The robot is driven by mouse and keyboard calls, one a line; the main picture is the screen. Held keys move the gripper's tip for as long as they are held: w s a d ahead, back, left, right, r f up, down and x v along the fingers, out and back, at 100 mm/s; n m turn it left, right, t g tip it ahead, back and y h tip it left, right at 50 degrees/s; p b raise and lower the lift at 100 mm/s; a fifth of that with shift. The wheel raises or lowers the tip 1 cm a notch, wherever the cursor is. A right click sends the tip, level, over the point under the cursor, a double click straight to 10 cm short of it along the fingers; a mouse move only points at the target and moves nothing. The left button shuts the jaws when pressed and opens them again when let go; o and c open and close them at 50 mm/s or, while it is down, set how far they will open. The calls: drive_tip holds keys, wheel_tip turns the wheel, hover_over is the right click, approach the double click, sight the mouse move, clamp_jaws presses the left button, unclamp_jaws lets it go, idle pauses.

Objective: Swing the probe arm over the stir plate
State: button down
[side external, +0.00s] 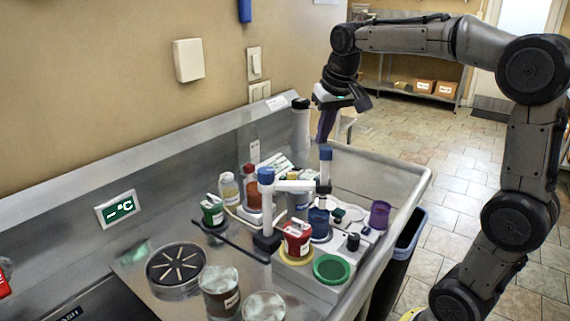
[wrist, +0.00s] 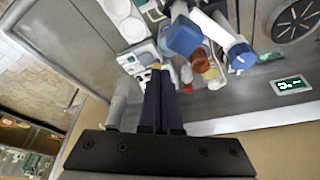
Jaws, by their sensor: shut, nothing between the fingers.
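The probe arm (side external: 296,186) is a white horizontal bar between two blue-capped uprights. One blue cap (side external: 266,175) is at its left end and the other (side external: 326,153) at its right. In the wrist view the white bar (wrist: 211,28) runs between the caps. My gripper (side external: 322,139) is shut and empty, its dark fingers pointing down just above the right cap. In the wrist view the fingertips (wrist: 160,70) are close beside the nearer cap (wrist: 184,38); I cannot tell whether they touch. A white box (side external: 305,278), possibly the stir plate, stands at the front right with round pads.
A red container (side external: 297,238), a green container (side external: 212,212) and a purple cup (side external: 379,214) crowd the steel bench. Jars (side external: 220,290) and a round black grille (side external: 175,268) are at the front left. A white cylinder (side external: 300,125) stands behind.

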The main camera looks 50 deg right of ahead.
wheel_tip(320, 180, up, 5)
drive_tip(key=shift+f, duration=0.1)
idle(0.5)
idle(0.6)
